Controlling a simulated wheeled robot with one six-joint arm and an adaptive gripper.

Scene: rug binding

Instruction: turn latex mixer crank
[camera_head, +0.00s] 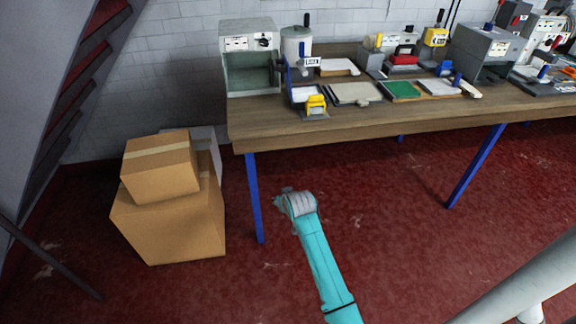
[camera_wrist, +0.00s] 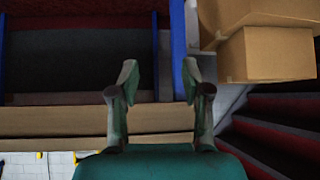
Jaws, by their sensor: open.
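A pale cylindrical pot (camera_head: 296,47) with an upright black handle (camera_head: 306,20) stands at the back left of the workbench. It looks like the latex mixer with its crank, but its label is too small to read. A blue-handled item and a small tag partly hide its lower front. My gripper (camera_head: 283,196) is in front of the bench, low and well apart from the pot. In the wrist view my gripper (camera_wrist: 159,78) is open, with two separated fingers and nothing between them. The pot cannot be made out in the wrist view.
The wooden workbench (camera_head: 350,130) has blue legs and carries several machines, trays and tools. A grey open-fronted machine (camera_head: 250,58) stands left of the pot. Stacked cardboard boxes (camera_head: 170,225) stand left of the bench.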

